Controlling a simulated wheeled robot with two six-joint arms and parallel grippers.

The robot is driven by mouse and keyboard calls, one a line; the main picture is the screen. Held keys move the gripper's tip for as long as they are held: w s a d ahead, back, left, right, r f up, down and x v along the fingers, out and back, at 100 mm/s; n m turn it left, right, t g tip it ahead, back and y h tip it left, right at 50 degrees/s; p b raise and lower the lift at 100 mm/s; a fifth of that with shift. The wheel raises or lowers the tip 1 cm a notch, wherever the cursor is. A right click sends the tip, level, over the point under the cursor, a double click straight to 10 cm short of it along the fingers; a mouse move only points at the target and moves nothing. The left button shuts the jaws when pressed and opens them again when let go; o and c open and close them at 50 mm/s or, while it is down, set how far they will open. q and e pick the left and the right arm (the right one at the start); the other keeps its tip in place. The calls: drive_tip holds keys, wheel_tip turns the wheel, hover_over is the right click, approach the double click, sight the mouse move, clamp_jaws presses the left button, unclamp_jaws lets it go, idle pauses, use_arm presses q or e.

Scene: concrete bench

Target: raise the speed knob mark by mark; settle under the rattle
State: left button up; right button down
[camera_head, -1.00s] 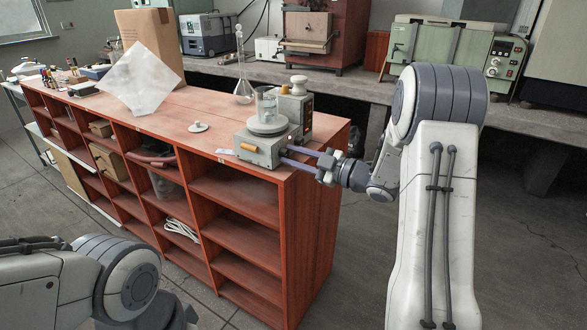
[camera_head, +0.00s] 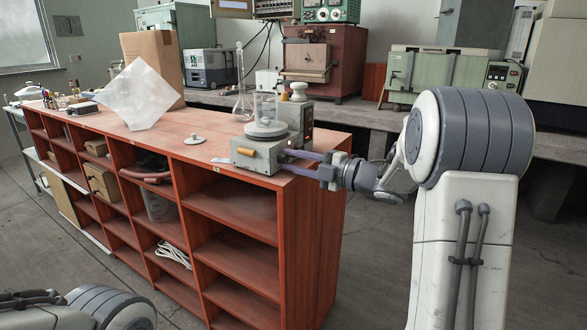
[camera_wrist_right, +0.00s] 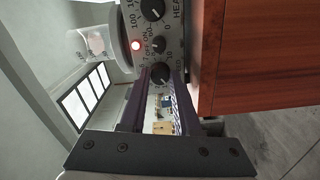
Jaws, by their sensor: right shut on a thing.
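The hotplate stirrer (camera_head: 246,158) stands on the right end of the red cabinet top, with a glass beaker (camera_head: 265,108) upright on its round plate. My right gripper (camera_head: 288,156) reaches its control panel from the right. In the right wrist view, the fingertips are shut on the lowest dark knob (camera_wrist_right: 160,72), the speed knob, beside a numbered scale. Its exact mark is too small to read. The heat knob (camera_wrist_right: 152,10) and a smaller on/off knob (camera_wrist_right: 158,45) are apart from the fingers. A lamp (camera_wrist_right: 136,45) glows on the panel. My left gripper is out of view.
A white lid-like disc (camera_head: 194,139) lies left of the stirrer. A glass flask (camera_head: 242,100) and a box with a red display (camera_head: 300,117) stand behind. A translucent sheet (camera_head: 138,94) leans by a cardboard box (camera_head: 155,55). Open cabinet shelves (camera_head: 235,205) lie below.

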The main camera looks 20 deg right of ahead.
drive_tip(key=shift+f, duration=0.15)
idle(0.3)
drive_tip(key=c, duration=0.6)
unclamp_jaws()
drive_tip(key=shift+s, duration=0.1)
drive_tip(key=p+v, duration=0.1)
drive_tip(key=v, duration=0.9)
drive_tip(key=shift+s+d, duration=0.15)
drive_tip(key=shift+d, duration=0.05)
